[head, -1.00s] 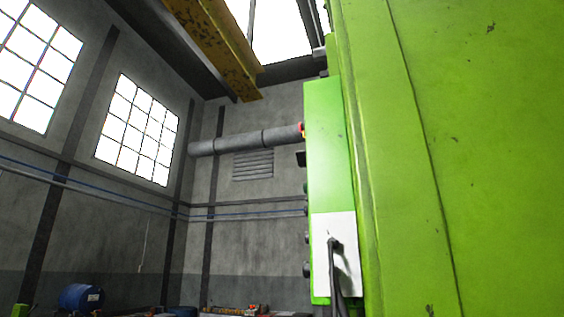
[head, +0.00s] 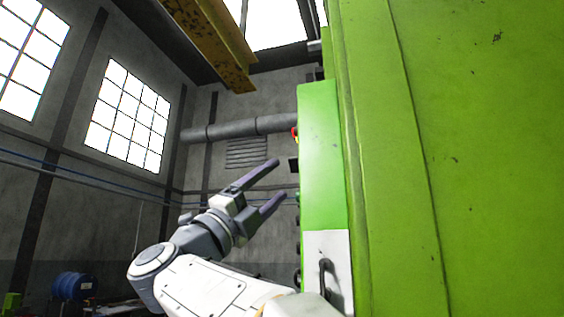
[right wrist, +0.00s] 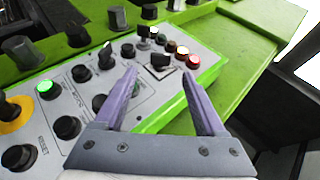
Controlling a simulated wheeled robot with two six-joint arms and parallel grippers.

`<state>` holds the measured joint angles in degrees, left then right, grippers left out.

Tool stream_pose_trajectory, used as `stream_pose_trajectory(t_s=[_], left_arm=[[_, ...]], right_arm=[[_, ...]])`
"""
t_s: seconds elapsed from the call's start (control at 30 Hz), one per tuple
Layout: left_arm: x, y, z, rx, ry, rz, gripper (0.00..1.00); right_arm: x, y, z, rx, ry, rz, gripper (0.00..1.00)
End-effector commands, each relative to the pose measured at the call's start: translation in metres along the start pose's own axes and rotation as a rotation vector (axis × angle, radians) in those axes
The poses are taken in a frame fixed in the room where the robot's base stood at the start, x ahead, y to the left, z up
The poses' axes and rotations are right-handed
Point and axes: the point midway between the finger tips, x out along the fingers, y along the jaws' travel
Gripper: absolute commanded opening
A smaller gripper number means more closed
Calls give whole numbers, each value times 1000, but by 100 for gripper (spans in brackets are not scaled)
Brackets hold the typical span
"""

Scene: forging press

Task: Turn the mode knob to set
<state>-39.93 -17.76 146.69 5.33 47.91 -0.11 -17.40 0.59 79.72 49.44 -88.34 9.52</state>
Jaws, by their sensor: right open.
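The control panel (right wrist: 60,108) is a grey plate on a green box, with several black knobs and buttons, in the right wrist view. One black selector knob (right wrist: 106,56) stands left of my left-hand finger there; I cannot read which knob is the mode knob. My right gripper (right wrist: 159,73) is open and empty, its purple fingers pointing at the panel and covering part of it. In the head view my right gripper (head: 281,179) is left of the green box (head: 322,150), whose knobbed side is seen edge-on. My left gripper is not in view.
A lit green button (right wrist: 46,89) and a row of lamps, one glowing red (right wrist: 193,62), are on the panel. The large green press body (head: 480,150) fills the right of the head view. A blue drum (head: 72,286) stands far left on the floor.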

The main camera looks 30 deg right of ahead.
Motion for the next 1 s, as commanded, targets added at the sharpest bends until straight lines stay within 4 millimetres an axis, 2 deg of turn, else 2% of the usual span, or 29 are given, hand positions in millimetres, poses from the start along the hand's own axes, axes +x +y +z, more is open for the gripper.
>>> stream_pose_trajectory(t_s=[0.03, 0.3, 0.47, 0.77, 0.97, 1.0], left_arm=[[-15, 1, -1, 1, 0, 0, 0], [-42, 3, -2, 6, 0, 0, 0], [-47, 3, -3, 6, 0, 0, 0], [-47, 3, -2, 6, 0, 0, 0], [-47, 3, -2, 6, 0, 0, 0], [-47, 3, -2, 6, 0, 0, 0]], right_arm=[[16, -5, 1, -5, 2, -1, 72], [57, -3, 2, -4, -1, -2, 72], [66, -1, 1, -3, -3, -1, 72], [67, 0, 1, -1, -4, 0, 72], [66, 0, 1, -1, -4, 0, 0], [66, 0, 1, -1, -4, 0, 0]])
